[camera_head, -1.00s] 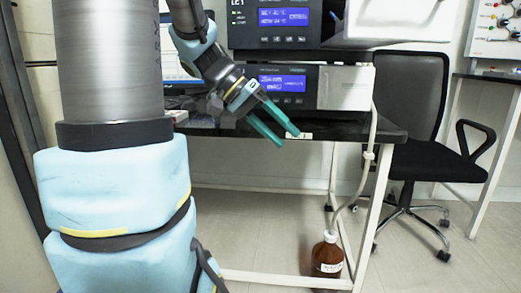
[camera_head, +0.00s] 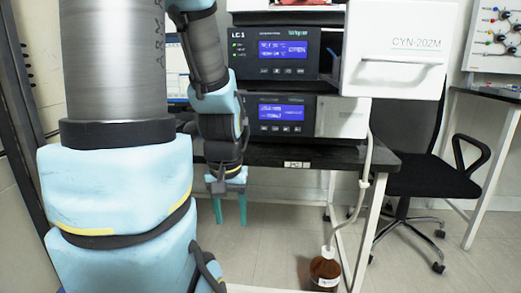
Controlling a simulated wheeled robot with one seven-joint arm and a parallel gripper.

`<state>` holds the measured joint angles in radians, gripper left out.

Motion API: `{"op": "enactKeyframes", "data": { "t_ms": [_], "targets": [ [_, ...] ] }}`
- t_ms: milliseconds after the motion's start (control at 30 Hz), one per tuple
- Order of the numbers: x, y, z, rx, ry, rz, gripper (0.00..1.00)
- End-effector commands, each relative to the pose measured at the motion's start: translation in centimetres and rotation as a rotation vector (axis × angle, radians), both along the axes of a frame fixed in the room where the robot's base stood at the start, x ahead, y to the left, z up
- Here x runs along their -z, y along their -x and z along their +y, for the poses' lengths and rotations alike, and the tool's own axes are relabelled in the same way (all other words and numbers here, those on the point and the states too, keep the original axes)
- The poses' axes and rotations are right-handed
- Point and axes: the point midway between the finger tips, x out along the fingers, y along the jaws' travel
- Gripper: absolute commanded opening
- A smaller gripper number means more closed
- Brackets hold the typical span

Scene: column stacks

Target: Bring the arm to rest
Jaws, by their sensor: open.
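My gripper (camera_head: 229,210) hangs from my arm with its two teal fingers pointing straight down, apart and with nothing between them. It is in front of the black bench top (camera_head: 310,158), left of the picture's middle. My forearm (camera_head: 208,60) hangs down in front of the left side of the stacked instruments. The lower instrument (camera_head: 283,113) and the upper instrument (camera_head: 284,50), marked LC-1, both have lit blue screens. I cannot tell from this view how far the gripper is from the bench edge.
A white door marked CYN-202M (camera_head: 400,55) juts out at the upper right. A brown bottle (camera_head: 325,272) with a tube stands on the floor by the white bench leg (camera_head: 366,235). A black office chair (camera_head: 420,175) stands at the right. Floor below the bench is mostly clear.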

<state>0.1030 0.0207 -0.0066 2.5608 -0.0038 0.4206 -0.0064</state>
Motion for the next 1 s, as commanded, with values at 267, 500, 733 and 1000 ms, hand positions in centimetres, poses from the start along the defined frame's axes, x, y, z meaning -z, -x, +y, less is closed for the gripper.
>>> {"op": "enactKeyframes", "data": {
  "t_ms": [267, 500, 733, 1000],
  "targets": [
    [-10.4, 0.0, 0.0, 0.0, 0.0, 0.0, 0.55],
    [-17.8, 0.0, 0.0, 0.0, 0.0, 0.0, 0.55],
    [-22.8, 0.0, 0.0, 0.0, 0.0, 0.001, 0.55],
    [-23.9, 0.0, 0.0, 0.0, 0.0, 0.001, 0.55]
  ]
}}
